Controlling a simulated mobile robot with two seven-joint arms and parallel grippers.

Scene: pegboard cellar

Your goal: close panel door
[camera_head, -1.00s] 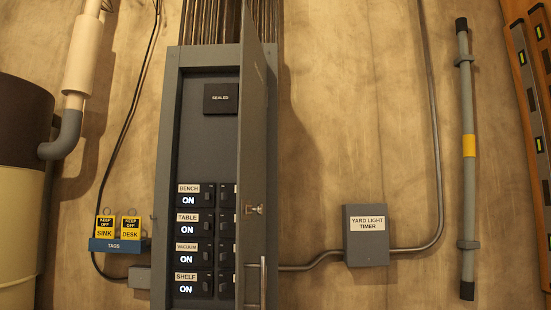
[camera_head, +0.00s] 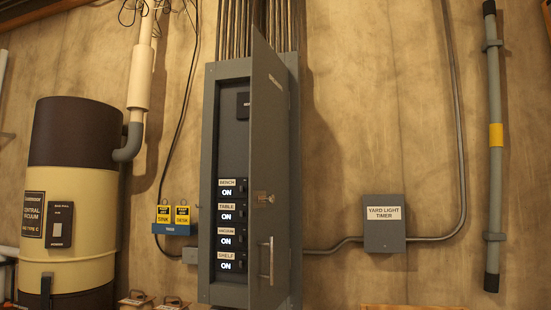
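The grey panel door (camera_head: 268,180) stands partly open on the electrical panel (camera_head: 209,170), hinged on the panel's right side and swung out toward me. It has a latch (camera_head: 263,198) at mid-height and a vertical bar handle (camera_head: 267,260) low down. Left of the door, several breakers labelled BENCH, TABLE, VACUUM and SHELF show ON. The door hides the right breaker column. Neither of my grippers is in view.
A blue tag holder (camera_head: 172,229) with yellow tags hangs left of the panel. A central vacuum canister (camera_head: 70,200) stands farther left. A yard light timer box (camera_head: 384,223) and conduit are on the right wall.

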